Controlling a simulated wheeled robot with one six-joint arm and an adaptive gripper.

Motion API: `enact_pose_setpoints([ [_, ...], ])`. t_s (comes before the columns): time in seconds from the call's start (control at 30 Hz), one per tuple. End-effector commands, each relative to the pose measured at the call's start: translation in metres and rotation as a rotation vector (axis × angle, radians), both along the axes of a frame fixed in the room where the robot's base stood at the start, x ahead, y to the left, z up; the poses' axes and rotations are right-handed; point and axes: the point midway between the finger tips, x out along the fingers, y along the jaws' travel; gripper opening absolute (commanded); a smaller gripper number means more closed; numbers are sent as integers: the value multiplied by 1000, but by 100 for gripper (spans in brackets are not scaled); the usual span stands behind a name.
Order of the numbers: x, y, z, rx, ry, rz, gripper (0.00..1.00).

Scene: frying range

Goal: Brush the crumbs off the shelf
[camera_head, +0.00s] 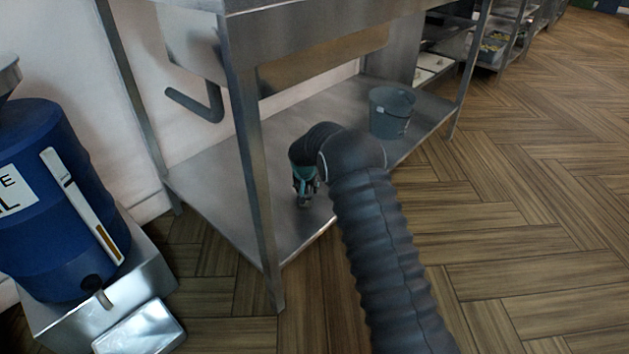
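The shelf (222,182) is the bare steel lower deck of a metal sink table. My arm reaches in over its front edge, in a ribbed dark sleeve. My gripper (305,202) points down close above the shelf, near its front edge, right of the front leg. It is small in view, with teal and dark parts, and its fingers are too small to tell open from shut. I cannot make out a brush or any crumbs on the shelf. My arm hides part of the shelf's middle.
A grey bucket (391,112) stands on the shelf's right part. The table's front leg (249,150) rises left of my gripper. A drain pipe (196,103) hangs above the shelf. A blue drum (60,200) stands at left. The wooden floor at right is clear.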

Motion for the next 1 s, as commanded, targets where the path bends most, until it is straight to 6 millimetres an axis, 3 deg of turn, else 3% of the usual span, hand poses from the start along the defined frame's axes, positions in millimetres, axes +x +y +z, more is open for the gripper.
enact_pose_setpoints([
  [0.1,-1,1,5,-1,2,-3,15],
  [0.2,0,0,29,1,-2,-3,15],
  [0.7,1,-5,72,1,-1,-9,15],
  [1.0,1,-6,83,0,0,-11,15],
])
